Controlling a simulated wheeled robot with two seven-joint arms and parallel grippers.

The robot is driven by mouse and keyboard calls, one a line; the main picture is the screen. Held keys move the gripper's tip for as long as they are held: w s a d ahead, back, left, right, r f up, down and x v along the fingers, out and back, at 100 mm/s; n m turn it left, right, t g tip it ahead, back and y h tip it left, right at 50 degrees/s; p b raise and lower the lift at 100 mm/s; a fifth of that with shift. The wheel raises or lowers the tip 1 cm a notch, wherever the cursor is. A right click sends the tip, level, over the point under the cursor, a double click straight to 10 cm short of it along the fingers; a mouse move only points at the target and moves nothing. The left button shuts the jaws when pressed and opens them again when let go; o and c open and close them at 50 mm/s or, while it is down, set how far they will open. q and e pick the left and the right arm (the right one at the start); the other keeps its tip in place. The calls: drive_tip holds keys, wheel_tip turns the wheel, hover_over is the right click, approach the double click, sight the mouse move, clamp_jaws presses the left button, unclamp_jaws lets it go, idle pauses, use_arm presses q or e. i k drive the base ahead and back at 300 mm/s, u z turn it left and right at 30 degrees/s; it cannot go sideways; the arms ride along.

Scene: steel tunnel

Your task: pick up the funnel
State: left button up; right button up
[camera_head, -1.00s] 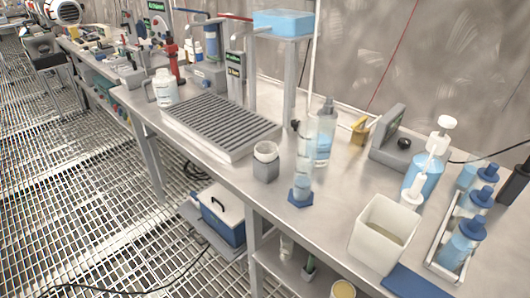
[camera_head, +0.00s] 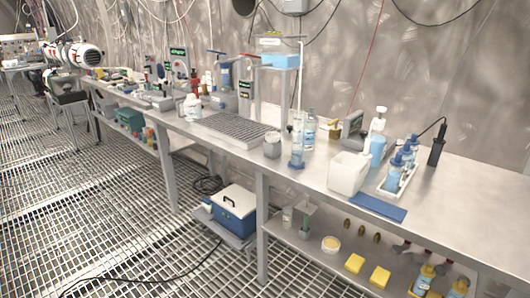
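I cannot make out a funnel for certain in the head view; at this size it may be hidden or too small to tell among the items on the steel bench (camera_head: 455,195). Neither of my grippers is in view, and no part of my arms shows.
On the bench stand a grated drain tray (camera_head: 228,129), a grey-white jar (camera_head: 272,145), a clear cylinder (camera_head: 297,145), a white tub (camera_head: 347,174) and a rack of blue-capped bottles (camera_head: 398,172). A blue cooler box (camera_head: 233,210) sits below. The bench's right end is clear.

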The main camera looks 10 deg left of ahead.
sight(273, 137)
drive_tip(key=u, duration=0.65)
drive_tip(key=i, duration=0.6)
drive_tip(key=u, duration=0.5)
drive_tip(key=i, duration=0.8)
drive_tip(key=z, duration=0.5)
